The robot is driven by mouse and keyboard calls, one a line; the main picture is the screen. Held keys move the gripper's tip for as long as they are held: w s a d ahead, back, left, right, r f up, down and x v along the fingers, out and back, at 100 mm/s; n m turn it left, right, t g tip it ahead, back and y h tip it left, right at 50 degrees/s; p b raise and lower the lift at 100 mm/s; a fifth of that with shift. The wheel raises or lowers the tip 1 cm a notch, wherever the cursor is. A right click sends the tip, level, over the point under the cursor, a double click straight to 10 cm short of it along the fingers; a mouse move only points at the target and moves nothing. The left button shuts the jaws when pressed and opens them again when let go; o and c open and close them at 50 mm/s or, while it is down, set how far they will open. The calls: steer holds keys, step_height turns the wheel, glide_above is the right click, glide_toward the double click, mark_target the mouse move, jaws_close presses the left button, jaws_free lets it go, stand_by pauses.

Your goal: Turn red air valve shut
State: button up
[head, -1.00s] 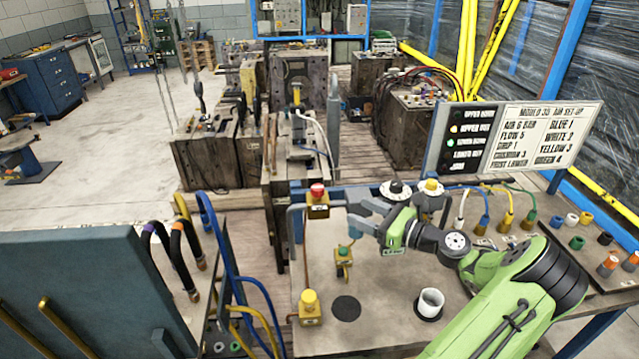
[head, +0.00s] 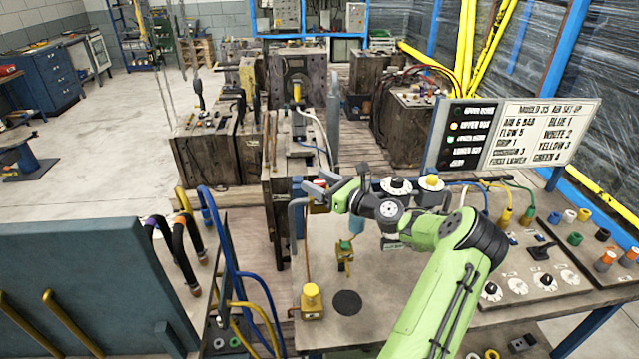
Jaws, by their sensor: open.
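The red air valve (head: 319,183) is a small red knob with a pale top on a yellow body (head: 318,208), at the back left corner of the bench. Its knob is partly hidden by my gripper. My gripper (head: 326,195) is open, its grey fingers reaching left at the valve, with the knob seen at or between the fingertips. I cannot tell whether they touch it. Which way the valve is turned cannot be made out.
A green-topped valve (head: 344,248) and a yellow-topped valve (head: 311,296) stand on the bench in front. Black and yellow round knobs (head: 397,186) are behind my wrist. A sign board (head: 510,135) stands at the back right. Blue hoses (head: 228,260) run along the left.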

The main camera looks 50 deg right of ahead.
steer(key=shift+c, duration=0.2)
steer(key=c, duration=0.9)
steer(key=shift+a+r+m+h+p, duration=0.1)
steer(key=shift+m+h+p, duration=0.35)
steer(key=shift+h, duration=0.15)
steer(key=m+h+p, duration=0.2)
steer(key=h, duration=0.2)
steer(key=shift+m+p, duration=0.3)
steer(key=shift+m, duration=0.05)
steer(key=m+g+h+p, duration=0.1)
steer(key=m+h, duration=0.1)
steer(key=h, duration=0.1)
steer(key=m+g+h, duration=0.2)
steer(key=h, duration=0.1)
steer(key=shift+h+p, duration=0.35)
steer(key=shift+h, duration=0.05)
steer(key=m+g+h, duration=0.4)
steer(key=m+g, duration=0.1)
steer(key=shift+h+p, duration=0.3)
steer(key=shift+h, duration=0.1)
steer(key=shift+m+g+h+p, duration=0.55)
steer(key=shift+m+g, duration=0.4)
steer(key=shift+g, duration=0.55)
steer(key=shift+m+g+h+p, duration=0.4)
steer(key=shift+m+g+h, duration=0.4)
steer(key=shift+g, duration=0.7)
steer(key=shift+m, duration=0.35)
